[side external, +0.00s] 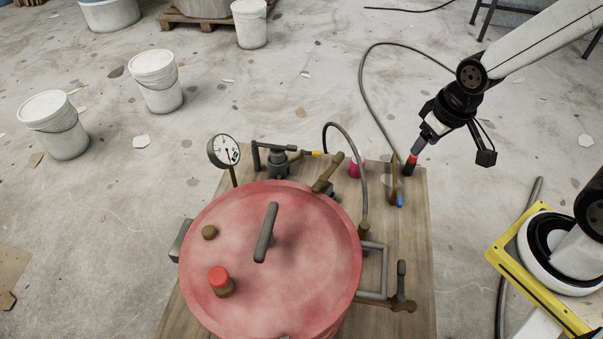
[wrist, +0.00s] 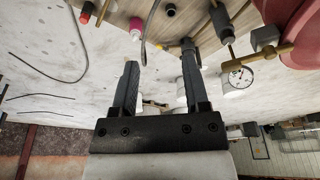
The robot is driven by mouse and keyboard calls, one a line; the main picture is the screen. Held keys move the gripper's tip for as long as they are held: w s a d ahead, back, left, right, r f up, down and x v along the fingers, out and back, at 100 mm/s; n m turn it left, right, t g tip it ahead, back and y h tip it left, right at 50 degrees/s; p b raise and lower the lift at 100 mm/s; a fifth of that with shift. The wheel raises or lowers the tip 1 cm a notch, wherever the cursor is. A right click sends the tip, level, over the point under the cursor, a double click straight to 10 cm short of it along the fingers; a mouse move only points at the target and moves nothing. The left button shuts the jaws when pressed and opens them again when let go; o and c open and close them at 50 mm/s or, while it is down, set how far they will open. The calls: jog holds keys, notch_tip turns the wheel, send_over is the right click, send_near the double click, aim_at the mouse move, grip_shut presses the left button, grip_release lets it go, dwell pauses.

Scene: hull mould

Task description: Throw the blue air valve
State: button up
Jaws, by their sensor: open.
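The small blue part (side external: 400,201), which I take for the blue air valve, is low on a brass fitting near the right edge of the wooden board. It is not clear in the wrist view. A red-and-black piece (side external: 410,164) stands just above it. My gripper (side external: 417,147) is above and slightly right of the blue part, apart from it, pointing down and left. In the wrist view my gripper (wrist: 160,62) is open, with nothing between its fingers. The red piece shows at the upper left there (wrist: 86,12).
The round red lidded pot (side external: 310,240) stands on the wooden board (side external: 415,240). A pressure gauge (side external: 223,151), pipes and a magenta cup-like part (side external: 356,168) crowd its far side. A black hose (side external: 363,90) runs to the fittings. White buckets (side external: 155,80) stand on the floor.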

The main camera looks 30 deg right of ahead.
jog(key=shift+w, duration=0.1)
jog(key=c, duration=0.7)
jog(key=shift+w+f, duration=0.25)
jog(key=shift+w, duration=0.2)
grip_shut()
jog(key=w+d+f+n+g+h, duration=0.1)
jog(key=w+f+n+g, duration=0.2)
jog(key=w+f, duration=0.3)
jog(key=w+f+n+g+h, duration=0.2)
jog(key=w+f+n, duration=0.4)
jog(key=f, duration=1)
jog(key=shift+d+f+g, duration=0.4)
